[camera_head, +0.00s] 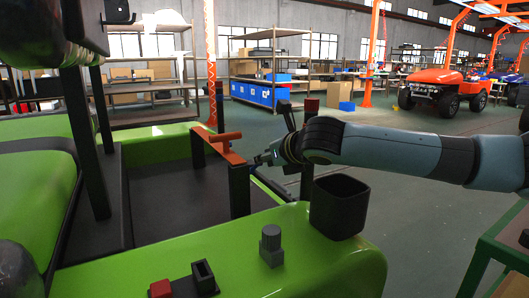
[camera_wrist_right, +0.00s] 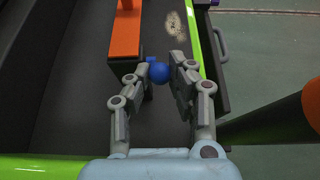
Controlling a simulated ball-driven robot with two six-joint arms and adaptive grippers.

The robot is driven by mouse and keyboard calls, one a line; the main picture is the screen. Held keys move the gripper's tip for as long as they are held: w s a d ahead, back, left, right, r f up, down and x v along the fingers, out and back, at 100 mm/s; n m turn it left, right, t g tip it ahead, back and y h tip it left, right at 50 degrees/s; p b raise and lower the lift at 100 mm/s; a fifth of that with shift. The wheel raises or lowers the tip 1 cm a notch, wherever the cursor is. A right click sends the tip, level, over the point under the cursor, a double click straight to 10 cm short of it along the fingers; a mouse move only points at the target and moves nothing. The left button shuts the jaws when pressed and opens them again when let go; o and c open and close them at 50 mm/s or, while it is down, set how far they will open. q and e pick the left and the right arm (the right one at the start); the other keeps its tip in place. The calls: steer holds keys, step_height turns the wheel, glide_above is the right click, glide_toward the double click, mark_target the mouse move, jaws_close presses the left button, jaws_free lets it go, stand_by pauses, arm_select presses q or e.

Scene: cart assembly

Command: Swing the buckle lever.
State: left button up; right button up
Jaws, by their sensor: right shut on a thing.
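An orange crossbar (camera_head: 216,148) with a short orange handle on top spans two dark posts on the green cart (camera_head: 220,258). In the right wrist view the orange part (camera_wrist_right: 124,38) is at upper left, with a blue ball knob (camera_wrist_right: 159,72) beside it. The knob appears to be the end of the buckle lever; the rest of the lever is largely hidden. My right gripper (camera_head: 262,159) reaches in from the right, beside the crossbar's near end. In the wrist view the right gripper (camera_wrist_right: 162,75) has its fingers closed on the blue knob. My left gripper does not show.
A black square cup (camera_head: 339,207), a grey knob (camera_head: 271,245), a black socket (camera_head: 204,277) and a red block (camera_head: 161,289) sit on the cart's near green edge. Dark posts stand at left. Open floor lies to the right; shelves and an orange vehicle (camera_head: 445,86) are far back.

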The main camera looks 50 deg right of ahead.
steer(key=shift+s+f, duration=0.2)
steer(key=shift+s+a+f, duration=0.1)
steer(key=shift+s+f, duration=0.05)
steer(key=shift+f, duration=0.05)
stand_by(0.3)
steer(key=o, duration=0.9)
steer(key=shift+o, duration=0.2)
steer(key=shift+r, duration=0.1)
